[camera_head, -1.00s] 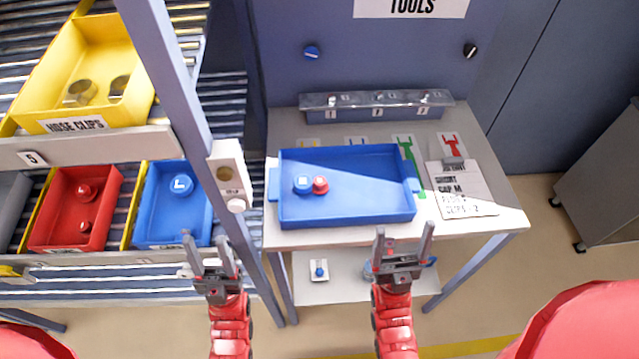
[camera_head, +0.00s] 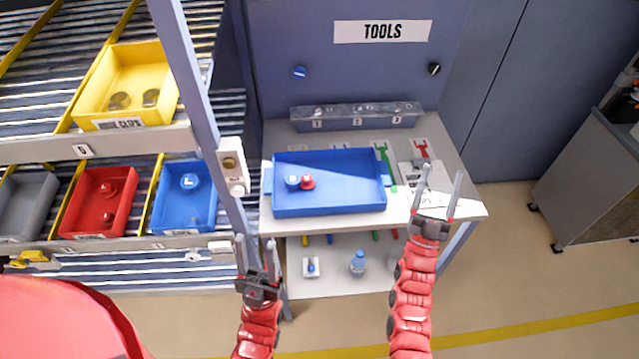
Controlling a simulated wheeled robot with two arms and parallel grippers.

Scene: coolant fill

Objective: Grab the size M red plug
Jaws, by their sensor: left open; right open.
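A red bin (camera_head: 76,219) on the lower rack at left holds two red plugs, a larger one (camera_head: 108,188) at the back and a smaller one (camera_head: 106,217) nearer the front. Another red plug (camera_head: 308,182) lies in the blue tray (camera_head: 340,205) on the table, beside a blue plug (camera_head: 292,182). I cannot read the sizes of the red plugs. My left gripper (camera_head: 257,243) is open and empty, in front of the table's left front corner. My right gripper (camera_head: 441,182) is open and empty, near the table's right front edge, partly covering a white card (camera_head: 427,176).
A blue bin (camera_head: 186,214) with a blue plug marked L (camera_head: 190,181) sits right of the red bin. A rack post (camera_head: 187,75) stands between bins and table. A yellow bin (camera_head: 122,65) is above. A bottle (camera_head: 358,262) stands on the lower shelf.

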